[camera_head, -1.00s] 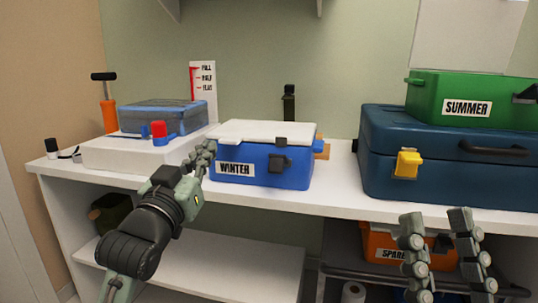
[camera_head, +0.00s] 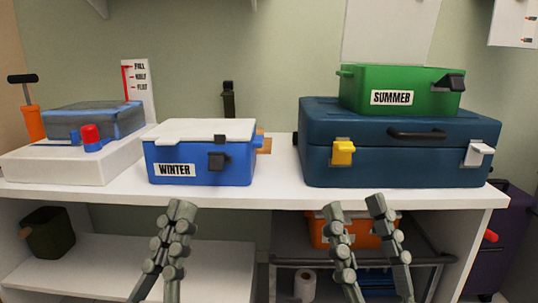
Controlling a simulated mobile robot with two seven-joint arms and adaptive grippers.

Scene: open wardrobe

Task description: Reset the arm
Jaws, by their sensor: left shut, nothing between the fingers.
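My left gripper (camera_head: 181,208) is in front of the wardrobe shelf, below the blue WINTER box. Its fingers are together and nothing is between them. My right gripper (camera_head: 354,206) is further right, with its two fingers spread apart and empty, in front of the orange box on the lower level. Neither gripper touches anything that I can see. The arm links behind both grippers are mostly below the picture edge.
The white shelf (camera_head: 276,187) holds the WINTER box (camera_head: 201,164), a dark blue suitcase (camera_head: 400,165) with a green SUMMER box (camera_head: 401,91) on it, and a white block (camera_head: 62,167) with a blue bag (camera_head: 95,122). An orange box (camera_head: 323,235) sits below.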

